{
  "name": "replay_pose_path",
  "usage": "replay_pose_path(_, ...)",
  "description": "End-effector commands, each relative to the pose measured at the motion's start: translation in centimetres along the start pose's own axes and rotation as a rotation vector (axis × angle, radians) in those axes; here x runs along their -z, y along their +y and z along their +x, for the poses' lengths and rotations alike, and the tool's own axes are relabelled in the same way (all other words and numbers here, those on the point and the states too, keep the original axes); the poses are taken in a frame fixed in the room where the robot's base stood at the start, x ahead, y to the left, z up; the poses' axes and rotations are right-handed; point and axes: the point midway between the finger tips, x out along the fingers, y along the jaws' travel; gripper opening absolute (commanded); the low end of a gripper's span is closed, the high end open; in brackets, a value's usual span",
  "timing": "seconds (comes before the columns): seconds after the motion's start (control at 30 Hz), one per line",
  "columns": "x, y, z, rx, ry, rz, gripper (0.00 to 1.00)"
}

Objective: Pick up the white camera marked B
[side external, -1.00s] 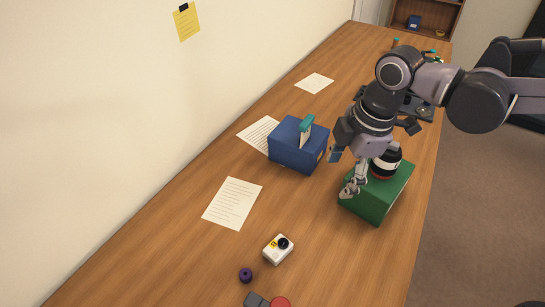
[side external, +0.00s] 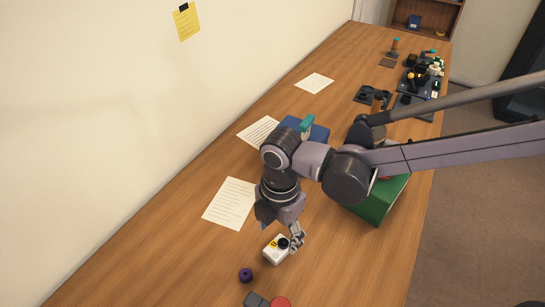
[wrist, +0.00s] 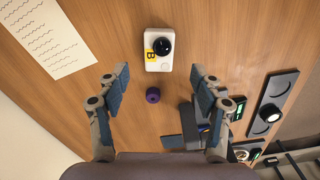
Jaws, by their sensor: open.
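The white camera marked B (side external: 273,256) lies on the wooden table, with a yellow label and a black round lens. In the wrist view the camera (wrist: 166,59) is ahead of and between the two fingers, near the top, with its label reading B. My gripper (side external: 284,235) is open and empty, above and just behind the camera in the side view, overlapping its upper edge. In the wrist view my gripper (wrist: 157,80) has its fingers spread wide apart. I cannot tell from these frames how high the fingers are above the camera.
A small purple ring-like part (side external: 246,275) lies beside the camera. A grey part and a red disc (side external: 281,302) sit at the bottom edge. A printed sheet (side external: 228,203) lies to the left. A green box (side external: 378,205) and a blue box (side external: 318,132) stand behind.

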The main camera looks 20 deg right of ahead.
Motion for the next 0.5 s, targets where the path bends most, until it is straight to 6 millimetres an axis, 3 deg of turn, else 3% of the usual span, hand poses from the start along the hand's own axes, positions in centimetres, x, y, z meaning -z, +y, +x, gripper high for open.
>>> replay_pose_path(0.5, -0.2, 0.1, 5.2, -0.001, 0.000, 0.001, 0.66)
